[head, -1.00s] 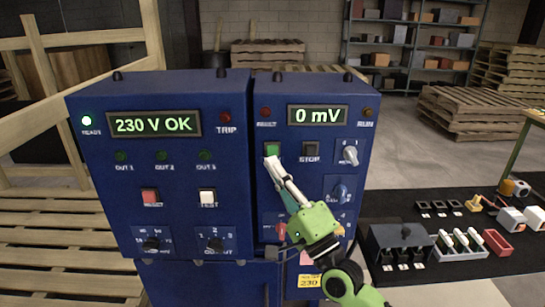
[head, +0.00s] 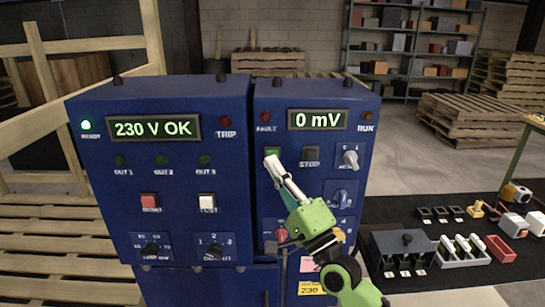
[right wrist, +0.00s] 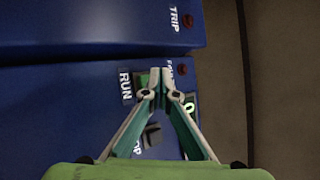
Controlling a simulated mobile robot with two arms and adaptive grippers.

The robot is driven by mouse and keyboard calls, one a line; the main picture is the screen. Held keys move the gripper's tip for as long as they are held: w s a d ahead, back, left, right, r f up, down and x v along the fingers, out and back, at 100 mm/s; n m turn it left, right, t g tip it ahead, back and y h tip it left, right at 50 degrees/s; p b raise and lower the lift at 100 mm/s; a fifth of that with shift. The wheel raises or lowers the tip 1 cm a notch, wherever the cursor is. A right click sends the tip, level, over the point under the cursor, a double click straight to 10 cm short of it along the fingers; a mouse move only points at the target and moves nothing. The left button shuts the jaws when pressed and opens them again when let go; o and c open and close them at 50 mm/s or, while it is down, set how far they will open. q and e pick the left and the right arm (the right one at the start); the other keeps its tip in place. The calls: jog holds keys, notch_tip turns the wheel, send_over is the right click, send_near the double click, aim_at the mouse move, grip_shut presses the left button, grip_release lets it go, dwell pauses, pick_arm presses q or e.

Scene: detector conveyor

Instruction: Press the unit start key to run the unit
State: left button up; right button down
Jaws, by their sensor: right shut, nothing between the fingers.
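The green start key (head: 272,152) is on the right-hand blue panel (head: 262,190), below the 0 mV display (head: 317,119) and left of the dark stop key (head: 310,153). My right gripper (head: 270,163) is shut and empty, its tips at the key's lower edge in the head view, hiding part of it. In the right wrist view the tips (right wrist: 161,75) lie over the green key (right wrist: 143,80), which shows beside them. I cannot tell whether they touch it. The RUN lamp (head: 367,116) looks unlit. My left gripper is not in view.
The left blue cabinet (head: 180,235) reads 230 V OK, with its READY lamp (head: 86,123) lit green. Knobs (head: 350,159) stick out right of the keys. A black mat (head: 440,275) with small parts lies at the right.

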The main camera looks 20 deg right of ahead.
jog(key=shift+w, duration=0.15)
dwell(0.7)
jog(key=shift+w+d, duration=0.15)
jog(key=shift+w, duration=0.15)
jog(key=shift+w+d+b, duration=0.15)
jog(key=shift+w+b, duration=0.3)
jog(key=shift+b, duration=0.1)
dwell(0.6)
dwell(0.4)
jog(key=shift+s+a+p, duration=0.3)
jog(key=shift+s+p, duration=0.2)
jog(key=shift+s, duration=0.4)
jog(key=s+p, duration=0.1)
jog(key=s, duration=0.1)
jog(key=s+a+p, duration=0.1)
jog(key=s, duration=0.1)
jog(key=shift+s+a, duration=0.15)
jog(key=shift+s, duration=0.25)
